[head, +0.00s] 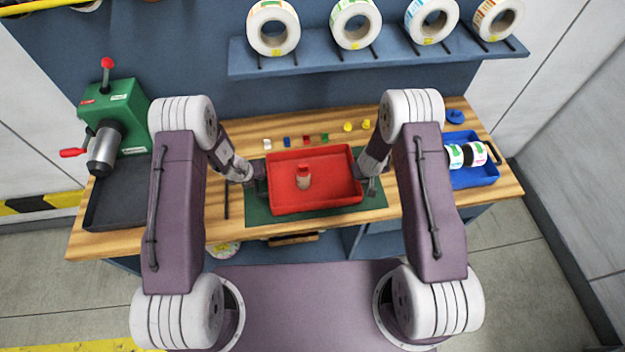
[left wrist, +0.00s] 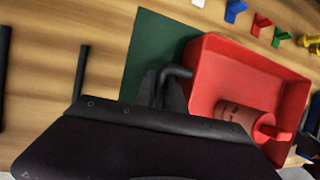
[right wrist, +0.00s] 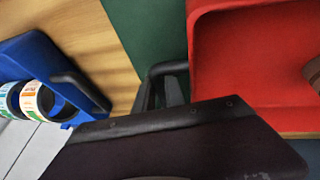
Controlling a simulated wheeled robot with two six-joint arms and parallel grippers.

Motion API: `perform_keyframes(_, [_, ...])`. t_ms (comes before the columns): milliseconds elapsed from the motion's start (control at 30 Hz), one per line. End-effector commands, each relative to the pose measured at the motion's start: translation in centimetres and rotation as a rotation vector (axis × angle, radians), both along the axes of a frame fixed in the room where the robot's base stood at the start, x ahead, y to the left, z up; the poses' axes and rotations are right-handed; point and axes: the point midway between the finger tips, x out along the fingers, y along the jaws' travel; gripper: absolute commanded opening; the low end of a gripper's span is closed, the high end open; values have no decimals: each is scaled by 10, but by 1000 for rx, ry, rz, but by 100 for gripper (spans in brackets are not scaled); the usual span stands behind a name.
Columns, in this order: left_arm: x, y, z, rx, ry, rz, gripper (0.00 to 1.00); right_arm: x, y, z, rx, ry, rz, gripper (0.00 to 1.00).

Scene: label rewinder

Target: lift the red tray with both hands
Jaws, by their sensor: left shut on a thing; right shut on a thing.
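The red tray (head: 330,160) is over the green mat (head: 375,205) at the middle of the bench. I cannot tell surely whether the tray touches the mat.
A green machine (head: 118,105) with red knobs and a dark tray (head: 105,210) stand at left. A blue tray (head: 480,175) with label rolls is at right. Several small coloured pieces (head: 307,139) lie behind the red tray. A shelf (head: 375,60) holds label rolls above.

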Motion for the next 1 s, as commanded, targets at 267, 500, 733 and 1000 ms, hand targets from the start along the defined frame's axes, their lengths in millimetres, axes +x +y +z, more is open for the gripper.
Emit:
perform_keyframes(267, [-1,0,0,1,2,0,0,0,0,0,0,-1,0,0])
perform_keyframes(500, [0,0,4,0,1,0,0,1,0,5,-1,-2,0,0])
perform_keyframes(733, [0,0,33,0,0,0,0,1,0,33,-1,-2,0,0])
perform_keyframes(1000, [0,0,52,0,1,0,0,1,0,53,-1,-2,0,0])
